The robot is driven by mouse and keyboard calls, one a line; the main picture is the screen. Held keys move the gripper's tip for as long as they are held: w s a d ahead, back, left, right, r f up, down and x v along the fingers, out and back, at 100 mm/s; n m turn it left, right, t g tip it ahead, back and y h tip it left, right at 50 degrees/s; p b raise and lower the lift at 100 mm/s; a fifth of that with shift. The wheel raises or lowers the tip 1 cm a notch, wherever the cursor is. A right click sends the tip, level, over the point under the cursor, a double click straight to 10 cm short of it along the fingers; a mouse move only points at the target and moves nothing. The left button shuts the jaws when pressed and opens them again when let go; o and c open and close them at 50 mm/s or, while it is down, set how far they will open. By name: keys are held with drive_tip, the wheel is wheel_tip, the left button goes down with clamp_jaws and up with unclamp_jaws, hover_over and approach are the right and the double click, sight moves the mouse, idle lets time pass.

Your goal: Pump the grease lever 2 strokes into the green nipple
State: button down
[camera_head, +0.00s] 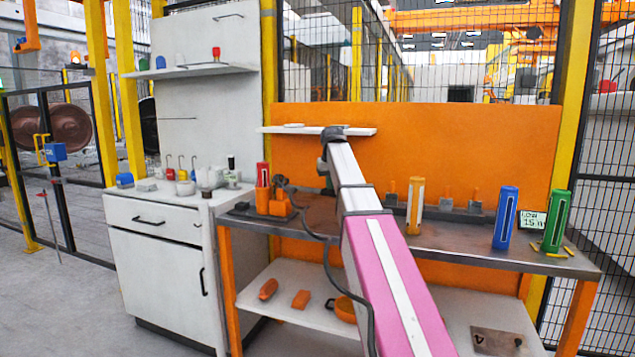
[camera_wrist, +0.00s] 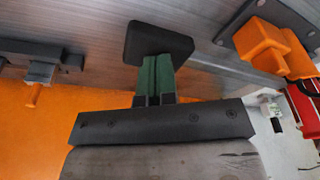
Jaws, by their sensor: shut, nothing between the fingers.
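An orange unit (camera_head: 272,203) with a red cylinder (camera_head: 263,174) stands at the left end of the bench. A dark lever-like part (camera_head: 281,183) shows beside it, with a black hose (camera_head: 327,255) hanging down. In the wrist view, part of an orange fitting (camera_wrist: 262,45) is at upper right and a red body (camera_wrist: 305,117) at right. My gripper (camera_wrist: 157,72) is shut and empty over the bench top, apart from the orange fitting. In the head view my arm hides the gripper. I cannot make out a green nipple.
On the bench (camera_head: 460,246) stand a tan cylinder (camera_head: 415,205), a blue cylinder (camera_head: 505,217), a green cylinder (camera_head: 554,221) and small dark blocks with orange pegs (camera_head: 446,195). An orange panel (camera_head: 480,150) with a white shelf (camera_head: 300,130) is behind. A white cabinet (camera_head: 150,270) stands left.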

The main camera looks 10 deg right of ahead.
wheel_tip(320, 180, up, 9)
idle(1.0)
idle(0.5)
drive_tip(key=shift+f, duration=1.5)
drive_tip(key=shift+f, duration=0.1)
idle(1.7)
drive_tip(key=shift+f, duration=2.95)
wheel_tip(320, 180, up, 9)
